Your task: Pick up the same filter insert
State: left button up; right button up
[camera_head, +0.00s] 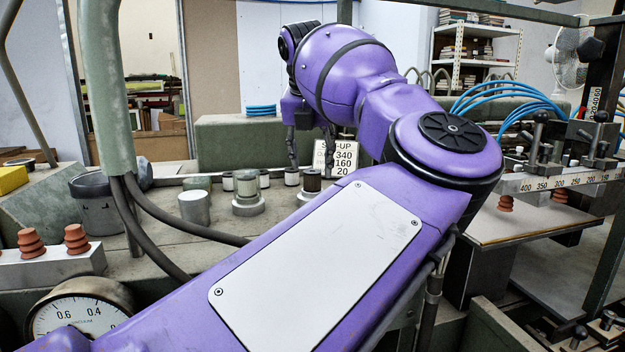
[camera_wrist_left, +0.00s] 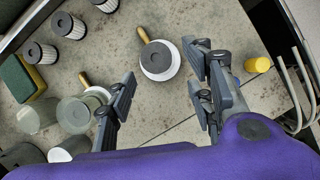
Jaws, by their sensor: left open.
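Several small filter inserts with dark round tops and pale ribbed sides stand on the bench. In the left wrist view, one insert (camera_wrist_left: 157,56) sits on a round white base, just beyond my fingertips; others (camera_wrist_left: 40,53) (camera_wrist_left: 68,25) stand at upper left. In the head view the insert on a base (camera_head: 312,180) is below my left gripper (camera_head: 311,160). My left gripper is open and empty, its fingers apart and pointing down; it also shows in the left wrist view (camera_wrist_left: 163,75). My purple arm hides part of the bench. My right gripper is not in view.
Glass-like cylinders (camera_wrist_left: 76,114) stand close to my left finger in the wrist view. A green and yellow sponge (camera_wrist_left: 18,78), a yellow cap (camera_wrist_left: 258,65) and bent rods (camera_wrist_left: 296,92) lie around. A number sign (camera_head: 338,156) stands behind the inserts.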

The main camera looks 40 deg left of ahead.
aim_at(310, 172)
pick_arm(q)
jog(key=x, duration=0.2)
jog(key=a+x, duration=0.1)
jog(key=x, duration=0.2)
jog(key=shift+w+p, duration=0.1)
jog(key=shift+p, duration=0.25)
jog(key=c, duration=1)
